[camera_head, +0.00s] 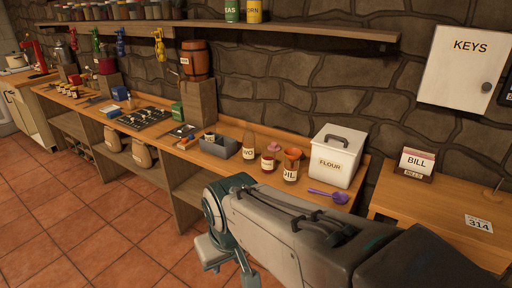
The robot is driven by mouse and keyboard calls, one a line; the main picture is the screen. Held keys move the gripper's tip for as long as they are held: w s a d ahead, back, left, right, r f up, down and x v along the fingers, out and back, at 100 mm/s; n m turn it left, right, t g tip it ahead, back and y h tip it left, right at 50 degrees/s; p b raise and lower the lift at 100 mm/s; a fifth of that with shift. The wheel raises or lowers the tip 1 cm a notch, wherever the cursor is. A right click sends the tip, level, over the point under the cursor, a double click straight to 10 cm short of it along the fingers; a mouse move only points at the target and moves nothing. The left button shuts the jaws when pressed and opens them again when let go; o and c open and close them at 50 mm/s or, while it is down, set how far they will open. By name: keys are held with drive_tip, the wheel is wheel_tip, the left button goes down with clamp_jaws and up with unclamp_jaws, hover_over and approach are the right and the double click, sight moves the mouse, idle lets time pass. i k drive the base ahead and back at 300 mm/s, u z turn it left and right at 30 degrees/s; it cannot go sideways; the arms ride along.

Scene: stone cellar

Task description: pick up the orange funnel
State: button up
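The orange funnel (292,154) sits at the mouth of a glass jar labelled OIL (290,173), near the front edge of the wooden counter (236,174). My arm reaches in from the lower right, and its end is low in front of the counter, left of and below the funnel. Part of my gripper (212,250) shows there, apart from the funnel. Its fingers cannot be made out, so whether it is open or shut does not show.
A white FLOUR bin (336,157) stands right behind the funnel, with a purple scoop (328,196) in front. A red-labelled jar (269,159) and a tall bottle (249,140) stand to its left. A BILL holder (415,164) is on the right-hand table.

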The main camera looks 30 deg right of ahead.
sight(292, 160)
drive_tip(key=i, duration=1.4)
drive_tip(key=z, duration=2.65)
